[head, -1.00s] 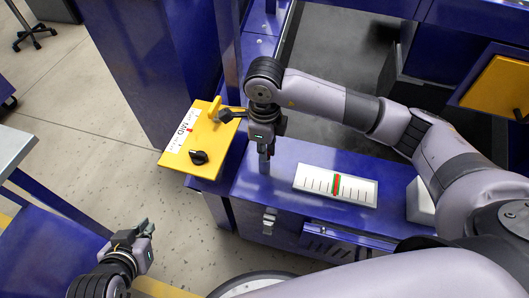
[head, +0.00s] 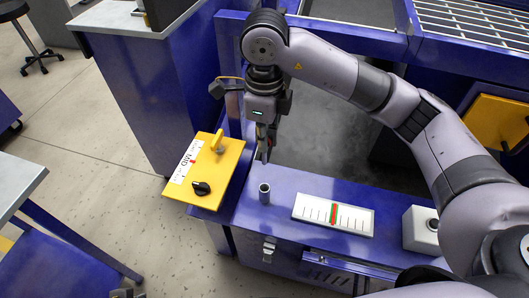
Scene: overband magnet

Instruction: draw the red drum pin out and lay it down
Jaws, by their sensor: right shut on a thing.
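My right gripper (head: 265,153) points down and is shut on a thin, mostly hidden thing with a little red showing at the fingers, which looks like the red drum pin. It is just above and behind a short grey upright sleeve (head: 264,194) on the blue bench top. The sleeve's round top opening shows dark and empty, and the gripper is apart from it.
A yellow panel (head: 228,185) with a black knob and yellow handle stands left of the sleeve. A white scale plate (head: 304,207) with red and green marks lies to its right, then a white box (head: 418,232). Bare blue bench top (head: 300,183) lies between.

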